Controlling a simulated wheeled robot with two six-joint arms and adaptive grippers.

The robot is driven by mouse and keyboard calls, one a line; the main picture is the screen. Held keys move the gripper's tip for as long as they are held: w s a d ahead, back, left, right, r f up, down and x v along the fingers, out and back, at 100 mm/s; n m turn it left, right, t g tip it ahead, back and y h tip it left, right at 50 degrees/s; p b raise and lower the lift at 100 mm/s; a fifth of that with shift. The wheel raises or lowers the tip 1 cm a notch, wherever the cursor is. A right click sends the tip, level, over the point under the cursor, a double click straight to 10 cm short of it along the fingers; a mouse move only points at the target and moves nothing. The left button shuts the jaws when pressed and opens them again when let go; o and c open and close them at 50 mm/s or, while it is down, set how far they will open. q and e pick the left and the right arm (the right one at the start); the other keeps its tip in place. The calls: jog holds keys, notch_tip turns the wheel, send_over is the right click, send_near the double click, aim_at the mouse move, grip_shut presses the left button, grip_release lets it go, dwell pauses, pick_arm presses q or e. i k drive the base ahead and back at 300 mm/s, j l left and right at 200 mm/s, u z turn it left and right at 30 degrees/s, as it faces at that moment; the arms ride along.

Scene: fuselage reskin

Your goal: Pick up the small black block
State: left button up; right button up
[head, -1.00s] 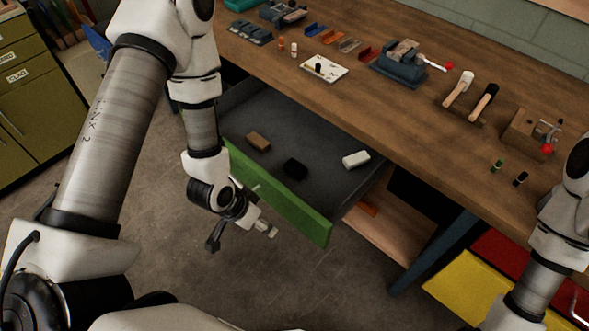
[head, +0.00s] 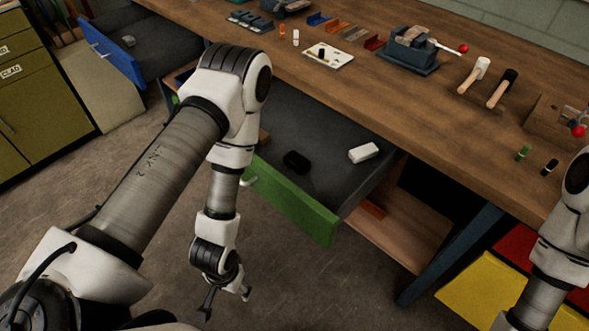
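The small black block (head: 296,161) lies on the dark floor of an open drawer with a green front (head: 292,203). A white block (head: 364,152) lies to its right in the same drawer. A brown block (head: 264,135) is mostly hidden behind my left arm. My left gripper (head: 226,301) hangs outside the drawer, below and left of its green front. Its fingers are spread, with nothing between them, well apart from the black block. Part of my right arm shows at the right edge; its gripper is out of the picture.
The wooden workbench (head: 450,105) overhangs the drawer's back and carries a blue vise (head: 410,50), mallets and small parts. A blue-fronted drawer (head: 112,52) stands open at the left. Bare floor lies before the green front.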

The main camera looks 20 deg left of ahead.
aim_at(296, 161)
jog(key=i+l+u, duration=0.1)
jog(key=u, duration=0.25)
jog(key=i+l+u, duration=0.15)
jog(key=u, duration=0.15)
jog(key=i+l+u, duration=0.15)
jog(key=u, duration=0.2)
